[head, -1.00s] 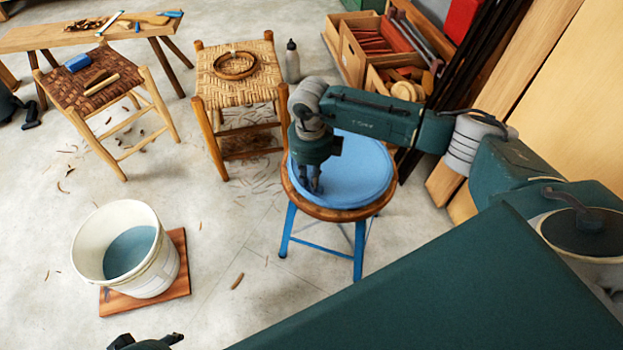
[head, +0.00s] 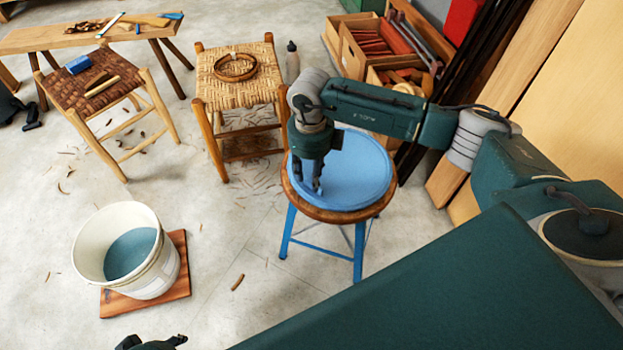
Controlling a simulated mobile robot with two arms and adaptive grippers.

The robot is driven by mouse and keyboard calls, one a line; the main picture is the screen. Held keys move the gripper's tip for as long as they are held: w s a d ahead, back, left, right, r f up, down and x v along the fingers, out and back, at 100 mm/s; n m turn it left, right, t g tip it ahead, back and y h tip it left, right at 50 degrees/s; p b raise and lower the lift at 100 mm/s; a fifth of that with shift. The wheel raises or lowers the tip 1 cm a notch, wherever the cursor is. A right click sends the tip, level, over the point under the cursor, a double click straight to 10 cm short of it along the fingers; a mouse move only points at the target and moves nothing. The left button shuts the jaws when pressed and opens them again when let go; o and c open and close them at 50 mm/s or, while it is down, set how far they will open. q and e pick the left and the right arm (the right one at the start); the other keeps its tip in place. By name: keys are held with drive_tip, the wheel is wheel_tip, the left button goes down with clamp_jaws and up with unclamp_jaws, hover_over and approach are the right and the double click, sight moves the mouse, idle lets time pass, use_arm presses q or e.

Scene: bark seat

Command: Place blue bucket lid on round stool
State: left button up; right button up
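The blue bucket lid (head: 358,175), a flat blue disc, lies on the round stool (head: 345,215), which has a brown wooden top edge and blue legs. The lid covers most of the seat, with the wooden edge showing around its front. My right gripper (head: 308,178) points down over the lid's left part. Its fingertips are apart with nothing visible between them; whether they touch the lid I cannot tell.
A white bucket (head: 117,255) with blue-grey contents stands on a wooden board (head: 180,270) at lower left. Two woven stools (head: 240,90) and a low bench (head: 75,38) stand behind. Wooden crates (head: 352,50) and leaning boards (head: 515,90) are at right. Shavings litter the floor.

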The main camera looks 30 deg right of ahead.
use_arm(q)
drive_tip(key=x, duration=0.2)
drive_tip(key=s+p+x, duration=0.1)
drive_tip(key=x, duration=0.2)
drive_tip(key=shift+s+f, duration=0.1)
drive_tip(key=shift+f, duration=0.05)
use_arm(e)
wheel_tip(320, 180, up, 9)
drive_tip(key=shift+r, duration=0.2)
